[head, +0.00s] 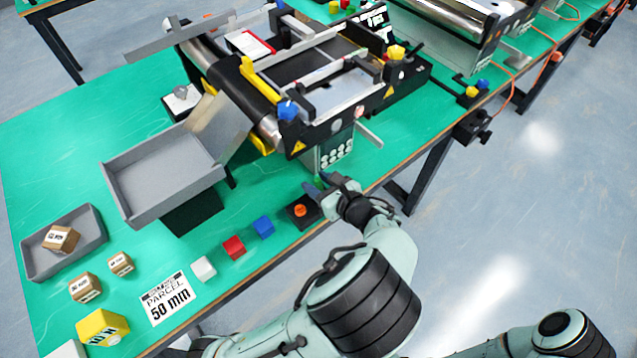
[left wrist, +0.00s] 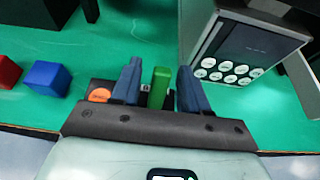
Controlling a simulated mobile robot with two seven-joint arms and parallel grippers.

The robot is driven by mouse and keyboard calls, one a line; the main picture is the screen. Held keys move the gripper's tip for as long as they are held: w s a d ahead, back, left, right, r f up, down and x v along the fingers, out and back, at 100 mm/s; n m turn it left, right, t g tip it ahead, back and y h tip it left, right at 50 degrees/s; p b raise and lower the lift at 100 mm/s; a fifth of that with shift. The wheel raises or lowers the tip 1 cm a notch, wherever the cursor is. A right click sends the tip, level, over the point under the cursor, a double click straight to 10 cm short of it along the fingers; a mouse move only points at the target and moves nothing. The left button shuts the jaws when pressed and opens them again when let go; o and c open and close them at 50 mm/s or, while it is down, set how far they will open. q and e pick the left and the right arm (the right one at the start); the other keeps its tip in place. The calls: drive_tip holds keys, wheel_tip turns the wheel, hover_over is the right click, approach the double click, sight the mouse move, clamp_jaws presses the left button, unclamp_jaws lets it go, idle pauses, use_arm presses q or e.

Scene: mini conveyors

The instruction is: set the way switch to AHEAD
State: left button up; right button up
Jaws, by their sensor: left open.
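A dark switch box (head: 297,222) sits near the front edge of the green table, with an orange round button (head: 299,210) on top. In the left wrist view a green upright lever (left wrist: 158,88) stands beside the orange button (left wrist: 98,95). My left gripper (left wrist: 160,87) is open, with one dark finger on each side of the green lever; a gap shows on both sides. In the head view my left gripper (head: 322,184) hides most of the lever. I cannot read any AHEAD marking or tell which way the lever is set. My right gripper is out of view.
A keypad panel (head: 334,150) stands just behind the switch, below the mini conveyor (head: 312,75). Blue (head: 263,228), red (head: 234,247) and white (head: 203,269) cubes lie to the left. A grey tray (head: 150,190) and a parcel sign (head: 167,299) are further left.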

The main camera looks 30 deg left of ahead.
sight(319, 181)
use_arm(q)
clamp_jaws()
drive_tip(key=shift+d+t, duration=0.1)
drive_tip(key=shift+t, duration=0.2)
drive_tip(key=y, duration=0.1)
drive_tip(key=d+t+y, duration=0.1)
drive_tip(key=shift+s+y, duration=0.2)
drive_tip(key=shift+y, duration=0.2)
drive_tip(key=y, duration=0.1)
drive_tip(key=d+t+y, duration=0.1)
drive_tip(key=shift+s+f+y, duration=0.15)
drive_tip(key=shift+s+y, duration=0.05)
drive_tip(key=shift+y, duration=0.1)
drive_tip(key=shift+s+d+f+t+y+b, duration=0.1)
drive_tip(key=shift+d+t+y+b, duration=0.2)
drive_tip(key=shift+y, duration=0.45)
drive_tip(key=shift+s+d+f+t+y+b, duration=0.15)
drive_tip(key=shift+t+y, duration=0.2)
drive_tip(key=shift+y, duration=0.35)
drive_tip(key=shift+s+d+f+t+y+b, duration=0.15)
drive_tip(key=shift+d+t+y, duration=0.15)
drive_tip(key=shift+y, duration=0.45)
